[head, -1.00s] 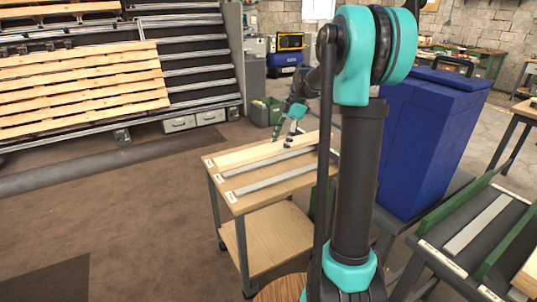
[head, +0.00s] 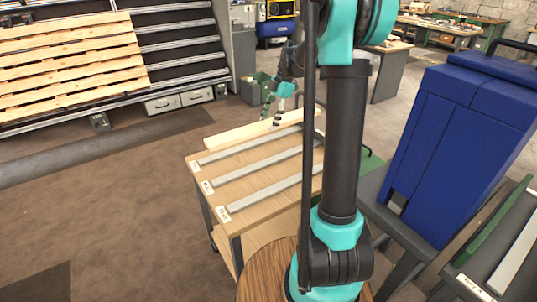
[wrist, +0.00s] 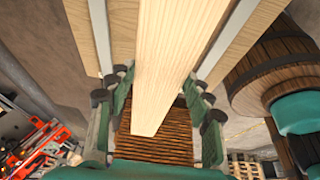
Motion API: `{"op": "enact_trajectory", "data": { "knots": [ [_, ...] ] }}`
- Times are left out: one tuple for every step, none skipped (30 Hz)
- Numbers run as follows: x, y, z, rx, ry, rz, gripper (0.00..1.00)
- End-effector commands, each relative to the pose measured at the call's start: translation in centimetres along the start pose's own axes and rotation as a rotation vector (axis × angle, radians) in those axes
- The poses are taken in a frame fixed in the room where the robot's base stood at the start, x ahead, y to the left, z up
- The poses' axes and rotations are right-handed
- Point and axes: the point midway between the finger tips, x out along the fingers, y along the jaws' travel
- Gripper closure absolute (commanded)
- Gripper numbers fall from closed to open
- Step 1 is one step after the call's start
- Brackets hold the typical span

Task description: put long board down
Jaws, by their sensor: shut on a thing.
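The long board (head: 240,132) is a pale, straight wooden plank. My gripper (head: 272,110) is shut on it, with green fingers on both sides of the board (wrist: 172,60) in the wrist view. In the head view the board shows along the far edge of the wooden cart top (head: 215,192). In the wrist view it covers the middle of that top, between two grey strips, and seems raised above it. Three labelled grey strips lie across the top: far (head: 240,149), middle (head: 255,168) and near (head: 265,191). The gap under the board is hidden.
A tall blue cabinet (head: 460,140) stands right of the cart. A dark bench (head: 500,245) with a green rail is at the lower right. A slatted wooden pallet (head: 70,65) leans on a rack at the left. The brown floor left of the cart is clear.

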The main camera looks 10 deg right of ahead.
Motion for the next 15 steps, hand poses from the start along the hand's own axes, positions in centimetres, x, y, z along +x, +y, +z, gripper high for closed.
{"op": "enact_trajectory", "data": {
  "knots": [
    [1.3,0.1,0.5,0.000,0.000,0.000,0.88],
    [1.9,0.0,0.8,0.000,0.000,0.000,0.88],
    [2.8,0.1,1.2,0.000,0.000,0.000,0.88],
    [3.5,0.1,1.5,0.000,0.000,0.000,0.88],
    [4.2,0.1,1.8,0.000,0.000,0.000,0.88],
    [5.1,0.0,2.1,0.000,0.000,0.000,0.88],
    [5.8,0.1,2.4,0.000,0.000,0.000,0.88],
    [6.5,0.1,2.7,0.000,0.000,0.000,0.88],
    [7.3,0.0,3.0,0.000,0.000,0.000,0.88],
    [7.9,0.1,3.3,0.000,0.000,0.000,0.88],
    [8.5,0.1,3.5,0.000,0.000,0.000,0.88],
    [9.2,0.0,3.8,0.000,0.000,0.000,0.88],
    [9.6,0.0,4.0,0.000,0.000,0.000,0.88],
    [10.0,0.1,4.2,0.000,0.000,0.000,0.88],
    [10.4,0.0,4.3,0.000,0.000,0.000,0.88]
  ]
}}
